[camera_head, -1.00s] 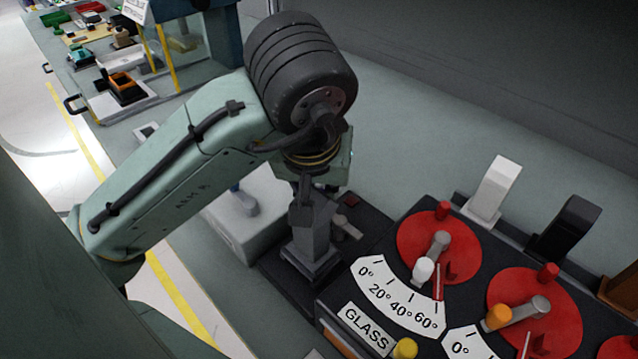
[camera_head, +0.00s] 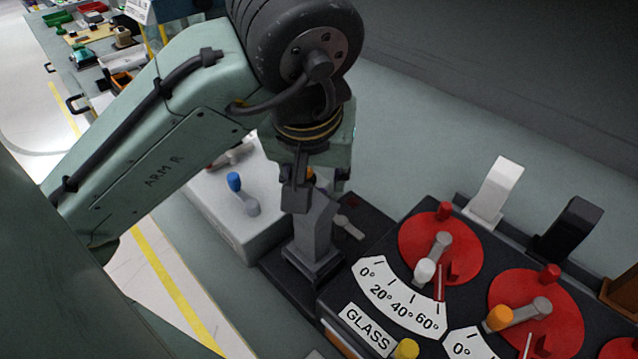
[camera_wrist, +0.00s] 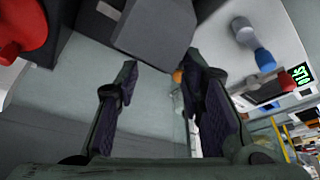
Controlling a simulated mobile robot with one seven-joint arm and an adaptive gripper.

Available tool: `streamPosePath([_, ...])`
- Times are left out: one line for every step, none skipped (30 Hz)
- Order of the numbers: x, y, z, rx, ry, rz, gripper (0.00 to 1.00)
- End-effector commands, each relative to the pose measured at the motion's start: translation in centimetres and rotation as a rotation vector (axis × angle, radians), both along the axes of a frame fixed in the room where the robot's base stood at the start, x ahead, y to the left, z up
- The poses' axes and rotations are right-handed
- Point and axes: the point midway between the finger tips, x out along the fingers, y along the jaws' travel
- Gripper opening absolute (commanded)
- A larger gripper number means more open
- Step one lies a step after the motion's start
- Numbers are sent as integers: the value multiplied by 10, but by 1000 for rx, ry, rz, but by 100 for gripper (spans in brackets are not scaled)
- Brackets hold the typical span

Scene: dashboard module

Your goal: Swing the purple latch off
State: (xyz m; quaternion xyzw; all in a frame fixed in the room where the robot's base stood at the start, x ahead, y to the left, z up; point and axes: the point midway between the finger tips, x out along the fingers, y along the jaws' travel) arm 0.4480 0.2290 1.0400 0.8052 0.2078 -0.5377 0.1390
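I cannot make out a purple latch in either view; it may be hidden behind my arm or gripper. My gripper (camera_head: 298,195) points down beside the top of a grey post (camera_head: 312,238) on a black base. In the wrist view my gripper (camera_wrist: 165,82) is open, its two dark fingers well apart with nothing clearly between them. The fingers' inner pads look dark purple. A grey block (camera_wrist: 155,28) lies beyond the fingertips. A small orange knob (camera_wrist: 178,76) shows near the right fingertip; it is partly hidden.
A white box (camera_head: 215,205) carries a blue-tipped lever (camera_head: 235,183) left of the post. To the right, a black panel holds red dials (camera_head: 440,250) with levers, and white (camera_head: 497,190) and black (camera_head: 568,228) upright blocks behind. Open green surface (camera_head: 430,120) lies behind.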

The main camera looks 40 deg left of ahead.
Motion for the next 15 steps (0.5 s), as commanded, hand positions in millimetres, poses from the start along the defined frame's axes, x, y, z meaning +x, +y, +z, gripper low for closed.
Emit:
streamPosePath([-4,-1,12,5,-1,3,36])
streamPosePath([-6,-3,17,4,0,2,36])
streamPosePath([-9,-5,25,5,-1,2,36])
streamPosePath([-11,-6,31,4,0,2,36])
streamPosePath([-13,-6,36,4,0,3,36])
streamPosePath([-15,-8,42,3,-1,2,36])
streamPosePath([-17,-9,46,3,0,1,36])
streamPosePath([-18,-10,50,2,0,2,36])
streamPosePath([-20,-11,55,2,0,1,36])
streamPosePath([-21,-11,58,2,0,1,36])
streamPosePath([-22,-12,60,2,0,1,36])
streamPosePath([-23,-12,62,1,1,-1,36])
streamPosePath([-23,-13,64,1,2,-1,36])
streamPosePath([-24,-13,65,1,2,-1,36])
streamPosePath([-24,-13,66,0,1,-1,36])
